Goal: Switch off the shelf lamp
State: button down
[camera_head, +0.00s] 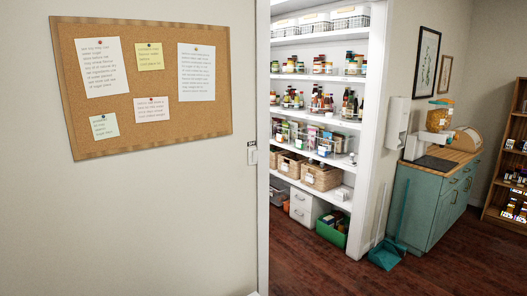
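No shelf lamp can be made out for certain. White pantry shelves (318,80) full of goods stand in the middle and look evenly bright. A small light-coloured fixture (252,156), possibly a switch, is on the wall edge left of them; its setting is too small to read. A wooden shelf (492,213) at the far right holds small items, with a bright patch on its lower part; the source of that light is unclear. My gripper is not in view.
A corkboard (155,133) with several notes hangs on the left wall. A teal cabinet (418,205) stands right of the pantry, with a teal dustpan (386,254) on the floor before it. The wooden floor (340,280) in front is clear.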

aim_at(255, 154)
jog(key=u, duration=0.35)
jog(key=i, duration=0.7)
jog(key=u, duration=0.65)
jog(key=i, duration=0.45)
jog(key=u, duration=0.3)
